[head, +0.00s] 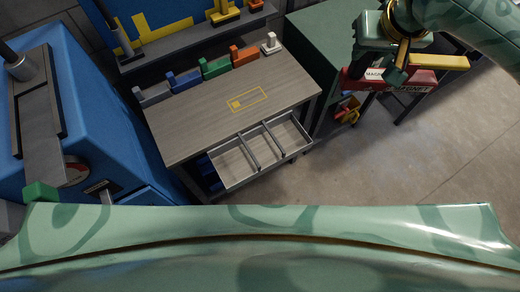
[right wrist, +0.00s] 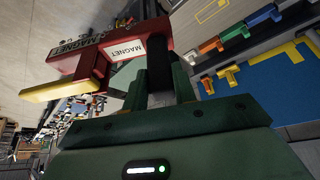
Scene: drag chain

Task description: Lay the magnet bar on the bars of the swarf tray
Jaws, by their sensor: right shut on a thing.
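The magnet bar (head: 420,84) is red with a yellow part and MAGNET labels. It is held in the air at the right of the head view and also shows in the right wrist view (right wrist: 100,55). My right gripper (head: 395,72) is shut on it; its fingers show in the right wrist view (right wrist: 160,72) and hide part of the bar. A shallow metal tray (head: 212,180) with dark crossbars, seemingly the swarf tray, sticks out at the workbench's front, left of and apart from the bar. My left gripper is not in view.
The wooden bench top (head: 195,130) has a yellow outline (head: 248,99) and a clear middle. Coloured blocks, including an orange one (head: 244,54), line its back edge. A blue machine (head: 105,125) stands at left and a green cabinet (head: 320,45) at right. Open floor (head: 430,160) lies below the bar.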

